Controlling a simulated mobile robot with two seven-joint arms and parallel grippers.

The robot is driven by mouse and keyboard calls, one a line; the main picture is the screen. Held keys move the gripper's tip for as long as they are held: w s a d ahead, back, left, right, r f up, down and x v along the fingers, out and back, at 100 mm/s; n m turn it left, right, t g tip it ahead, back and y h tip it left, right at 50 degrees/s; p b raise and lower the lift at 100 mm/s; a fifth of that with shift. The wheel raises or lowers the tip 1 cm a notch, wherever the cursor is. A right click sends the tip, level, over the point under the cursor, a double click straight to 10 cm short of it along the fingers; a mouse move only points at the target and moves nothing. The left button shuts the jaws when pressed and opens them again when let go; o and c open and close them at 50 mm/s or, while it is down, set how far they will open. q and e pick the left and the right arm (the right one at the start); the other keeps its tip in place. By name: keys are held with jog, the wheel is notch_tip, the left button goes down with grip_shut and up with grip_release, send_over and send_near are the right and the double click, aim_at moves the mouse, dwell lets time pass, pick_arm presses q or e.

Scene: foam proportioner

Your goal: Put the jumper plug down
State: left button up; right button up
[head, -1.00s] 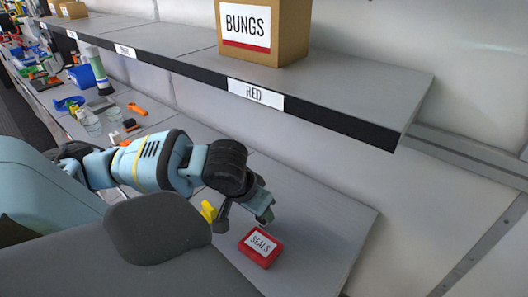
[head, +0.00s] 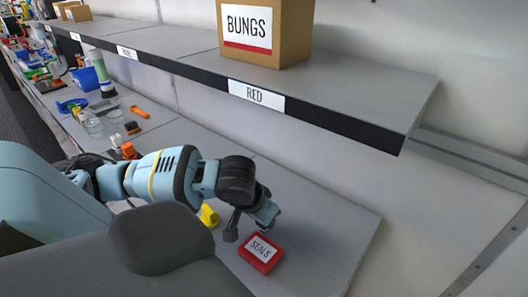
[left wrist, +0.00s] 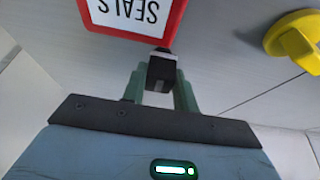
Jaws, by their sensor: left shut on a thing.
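My left gripper (head: 249,222) is low over the grey bench, just behind the red SEALS box (head: 261,253). It is shut on a small black block, the jumper plug (left wrist: 161,70), seen between the greenish fingers in the left wrist view. There the plug's far end reaches the edge of the SEALS box in the picture; I cannot tell if they touch. I cannot tell whether the plug rests on the bench. In the head view I cannot make the plug out clearly. My right gripper is not in view.
A yellow part (head: 208,215) stands on the bench left of the gripper; it also shows in the left wrist view (left wrist: 296,40). Bare bench (head: 325,222) lies right of the gripper.

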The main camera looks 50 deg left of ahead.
pick_arm(q)
jog(key=shift+c, duration=1)
